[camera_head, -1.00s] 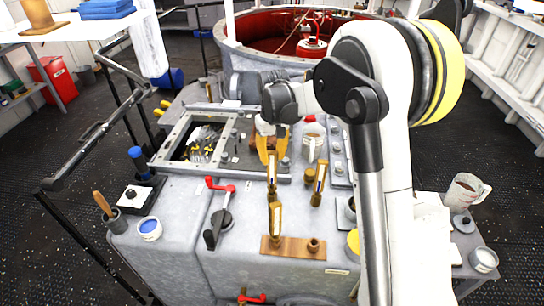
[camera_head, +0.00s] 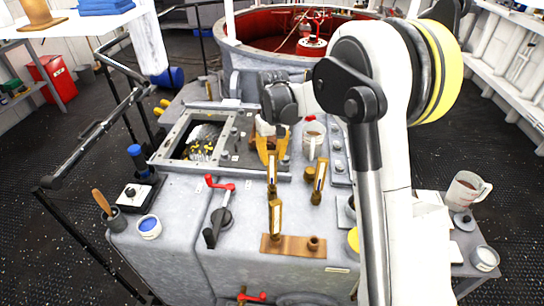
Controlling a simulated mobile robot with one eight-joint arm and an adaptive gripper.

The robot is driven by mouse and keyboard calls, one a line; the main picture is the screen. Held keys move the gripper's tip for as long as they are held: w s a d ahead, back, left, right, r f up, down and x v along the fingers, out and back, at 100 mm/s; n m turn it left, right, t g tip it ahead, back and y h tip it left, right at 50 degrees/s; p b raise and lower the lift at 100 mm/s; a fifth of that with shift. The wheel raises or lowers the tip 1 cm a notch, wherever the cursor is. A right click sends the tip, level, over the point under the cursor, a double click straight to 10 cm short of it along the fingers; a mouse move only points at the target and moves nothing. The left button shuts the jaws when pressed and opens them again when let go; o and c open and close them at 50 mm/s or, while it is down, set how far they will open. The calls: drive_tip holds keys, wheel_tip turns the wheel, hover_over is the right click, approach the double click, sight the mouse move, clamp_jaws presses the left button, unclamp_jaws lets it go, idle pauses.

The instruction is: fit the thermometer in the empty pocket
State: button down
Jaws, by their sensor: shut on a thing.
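A brass thermometer (camera_head: 272,172) with a pale face hangs upright below my gripper (camera_head: 270,152), whose tan fingers are shut on its upper end. Its lower end overlaps, in the picture, the top of another brass thermometer (camera_head: 275,220). That one stands upright at the left of a brown wooden rack (camera_head: 292,251). At the rack's right is an empty round brass pocket (camera_head: 313,243). The held thermometer appears above and behind the rack, left of the pocket. A third brass thermometer (camera_head: 319,178) stands behind the rack to the right.
A red-handled crank (camera_head: 222,187) stands left of the rack. A jug (camera_head: 312,140) stands behind. A framed opening (camera_head: 168,150) is at the left, and a red-lined tub (camera_head: 262,40) lies beyond. A blue-filled cup (camera_head: 149,228) stands front left. The grey top in front of the rack is clear.

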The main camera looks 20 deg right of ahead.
drive_tip(key=shift+f+b, duration=0.4)
drive_tip(key=shift+f, duration=0.25)
drive_tip(key=c, duration=1.1)
unclamp_jaws()
wheel_tip(320, 180, up, 12)
drive_tip(key=shift+s+r, duration=0.1)
drive_tip(key=shift+s, duration=0.05)
